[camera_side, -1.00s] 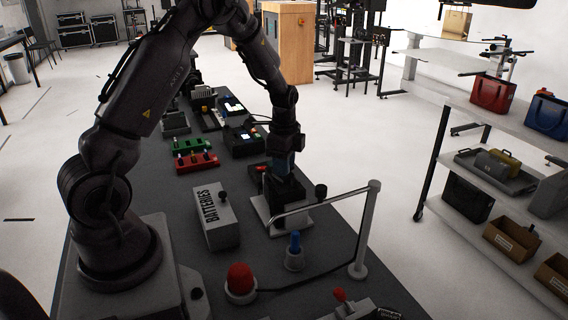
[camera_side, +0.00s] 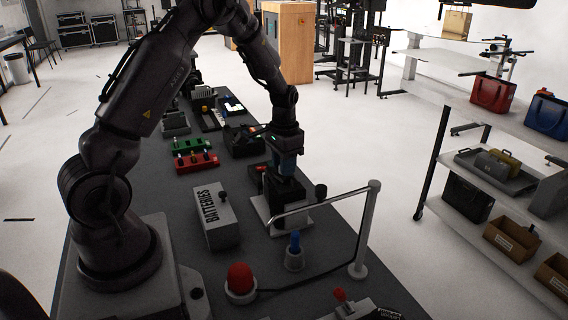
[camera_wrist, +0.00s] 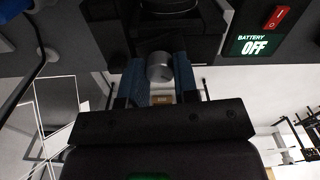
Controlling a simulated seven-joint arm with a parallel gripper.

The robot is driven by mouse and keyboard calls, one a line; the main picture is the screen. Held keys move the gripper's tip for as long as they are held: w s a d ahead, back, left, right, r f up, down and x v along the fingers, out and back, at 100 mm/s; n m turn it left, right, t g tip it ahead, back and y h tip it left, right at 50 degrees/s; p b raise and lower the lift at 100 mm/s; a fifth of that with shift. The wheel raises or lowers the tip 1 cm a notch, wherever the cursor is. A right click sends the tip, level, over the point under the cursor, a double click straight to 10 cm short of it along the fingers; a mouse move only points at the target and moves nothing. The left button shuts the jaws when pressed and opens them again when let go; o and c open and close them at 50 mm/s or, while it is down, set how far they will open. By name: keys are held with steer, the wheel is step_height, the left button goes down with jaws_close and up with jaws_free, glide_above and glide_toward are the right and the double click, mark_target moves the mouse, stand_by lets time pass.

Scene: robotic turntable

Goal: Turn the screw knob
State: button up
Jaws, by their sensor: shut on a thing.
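The screw knob (camera_wrist: 160,66) shows in the wrist view as a short silver-grey cylinder, in front of a dark round part of the device. My gripper (camera_wrist: 156,78) has blue fingers on both sides of the knob and is shut on it. In the side view, my gripper (camera_side: 287,166) points down at the dark device with a light base plate (camera_side: 262,212), at mid-table. The knob is hidden there behind the fingers and wrist.
A green display (camera_wrist: 254,46) reads "BATTERY OFF" beside a red switch (camera_wrist: 277,17). The BATTERIES box (camera_side: 215,218) stands left of the device. A grey post with a rail (camera_side: 364,225), a blue-topped peg (camera_side: 295,250) and a red dome (camera_side: 240,280) stand nearer the camera.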

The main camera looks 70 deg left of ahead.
steer(key=n, duration=0.4)
steer(key=shift+r+n, duration=0.1)
steer(key=shift+n, duration=0.2)
steer(key=n, duration=0.4)
steer(key=shift+n, duration=0.3)
steer(key=n, duration=0.4)
steer(key=shift+n, duration=2.1)
steer(key=o, duration=0.7)
steer(key=shift+c, duration=0.2)
